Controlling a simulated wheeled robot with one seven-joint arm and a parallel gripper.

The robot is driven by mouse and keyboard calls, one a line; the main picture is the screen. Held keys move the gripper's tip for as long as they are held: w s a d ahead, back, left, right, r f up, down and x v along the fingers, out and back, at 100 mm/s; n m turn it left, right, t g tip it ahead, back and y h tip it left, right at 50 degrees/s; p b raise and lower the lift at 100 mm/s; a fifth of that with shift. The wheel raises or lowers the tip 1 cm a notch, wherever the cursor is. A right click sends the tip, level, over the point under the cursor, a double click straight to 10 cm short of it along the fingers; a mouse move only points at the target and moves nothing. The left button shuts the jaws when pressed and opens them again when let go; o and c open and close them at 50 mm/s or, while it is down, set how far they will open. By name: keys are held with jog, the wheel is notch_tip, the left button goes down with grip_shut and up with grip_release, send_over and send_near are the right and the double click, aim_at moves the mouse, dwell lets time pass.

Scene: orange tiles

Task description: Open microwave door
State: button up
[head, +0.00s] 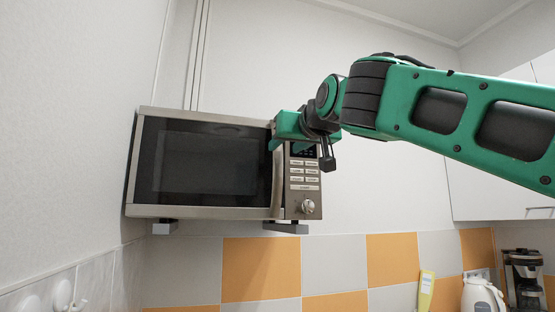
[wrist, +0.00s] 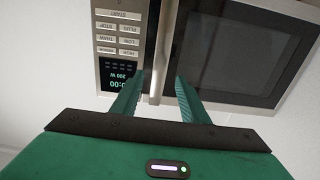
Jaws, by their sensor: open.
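The microwave (head: 200,165) is mounted on the wall, with a silver frame and a dark door window; its door is shut. It also shows upside down in the wrist view (wrist: 245,50). The vertical silver door handle (head: 277,185) runs between the window and the button panel. In the wrist view, my open gripper (wrist: 158,82) has one green finger on each side of the handle (wrist: 163,50), with gaps visible beside it. In the head view, my gripper (head: 275,142) is at the upper part of the handle, partly hiding it.
The control panel (head: 305,180) with buttons and a round knob is right of the handle. A wall is close on the microwave's left. White cupboards (head: 500,210) are at the right. A kettle (head: 482,297) and coffee maker (head: 523,278) stand below right.

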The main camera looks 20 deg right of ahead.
aim_at(279, 152)
jog(key=w, duration=0.7)
jog(key=shift+w, duration=0.3)
